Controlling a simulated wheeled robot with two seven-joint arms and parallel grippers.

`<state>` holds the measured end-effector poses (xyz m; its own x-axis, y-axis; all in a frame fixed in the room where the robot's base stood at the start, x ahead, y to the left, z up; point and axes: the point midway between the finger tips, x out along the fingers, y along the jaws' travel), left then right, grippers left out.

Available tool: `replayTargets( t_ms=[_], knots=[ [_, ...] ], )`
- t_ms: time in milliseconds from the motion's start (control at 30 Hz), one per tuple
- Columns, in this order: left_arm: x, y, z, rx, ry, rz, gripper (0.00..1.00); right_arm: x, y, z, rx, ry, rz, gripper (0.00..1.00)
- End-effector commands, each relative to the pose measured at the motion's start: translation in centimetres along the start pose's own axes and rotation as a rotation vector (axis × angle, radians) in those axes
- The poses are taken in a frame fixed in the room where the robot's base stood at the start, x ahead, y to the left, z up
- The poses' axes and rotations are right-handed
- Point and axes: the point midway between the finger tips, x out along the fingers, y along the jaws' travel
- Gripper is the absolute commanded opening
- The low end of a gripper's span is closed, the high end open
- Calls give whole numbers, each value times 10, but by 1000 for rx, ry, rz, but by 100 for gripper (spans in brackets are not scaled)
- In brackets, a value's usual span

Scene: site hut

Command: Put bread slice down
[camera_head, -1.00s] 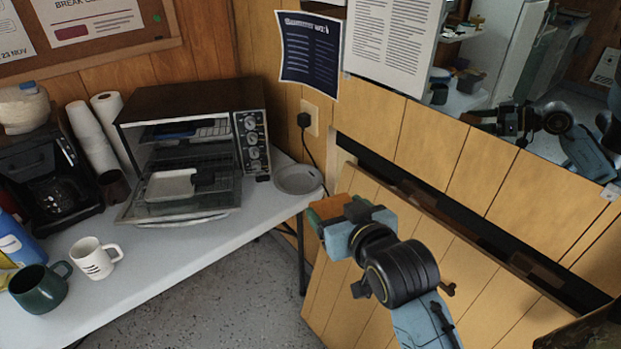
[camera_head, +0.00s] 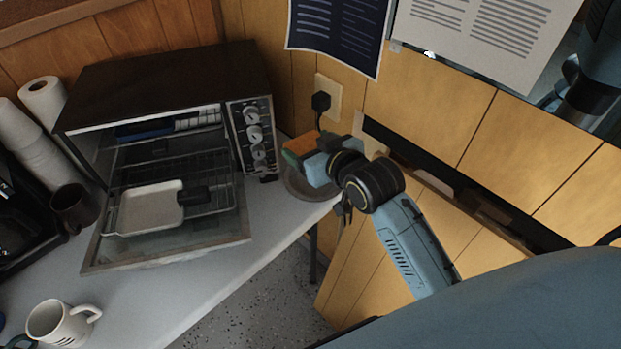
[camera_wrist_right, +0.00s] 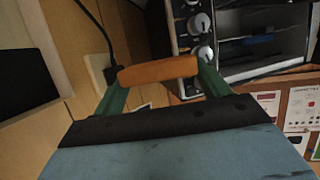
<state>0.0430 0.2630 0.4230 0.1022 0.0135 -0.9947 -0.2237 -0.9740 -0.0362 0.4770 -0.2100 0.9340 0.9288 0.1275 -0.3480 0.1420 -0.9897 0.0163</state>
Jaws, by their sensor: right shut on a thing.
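The bread slice (camera_head: 312,145) is a flat brown-orange piece. My right gripper (camera_head: 302,152) is shut on it, and the slice is held at the fingertips. In the right wrist view the slice (camera_wrist_right: 158,72) spans between the two green fingers. A round grey plate (camera_head: 297,187) lies on the table's right corner, beside the toaster oven. The gripper and slice are in front of the plate in the head view and hide part of it. The height of the slice above the plate is hard to tell.
The toaster oven (camera_head: 170,85) stands left of the plate with its door down and a tray (camera_head: 148,208) inside. A socket with a black plug (camera_head: 321,101) is on the wall behind. A white mug (camera_head: 62,322) stands at the front left. The table front (camera_head: 215,270) is clear.

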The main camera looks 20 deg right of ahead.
Motion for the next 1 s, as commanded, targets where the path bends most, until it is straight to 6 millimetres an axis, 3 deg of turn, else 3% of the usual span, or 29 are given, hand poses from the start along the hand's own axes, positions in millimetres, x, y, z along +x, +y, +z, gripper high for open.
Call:
replayTargets(
  t_ms=[33, 100, 300, 533, 767, 1000],
  knots=[
    [11, -9, 12, 7, -16, -12, 0, 17, 10, 16, -10, -2, -12, 53],
    [17, -19, 23, 14, -33, -24, 0, 32, 22, 26, -12, -1, -28, 53],
    [26, -39, 34, 24, -50, -50, 0, 55, 45, 45, -1, 3, -43, 53],
    [42, -50, 24, 31, -31, -65, 0, 71, 45, 88, 2, 2, -44, 53],
    [41, -55, 3, 30, -14, -72, 0, 76, 44, 101, 1, 4, -44, 53],
    [42, -55, -23, 18, -1, -74, 0, 86, 44, 127, 2, 3, -44, 53]
  ],
)
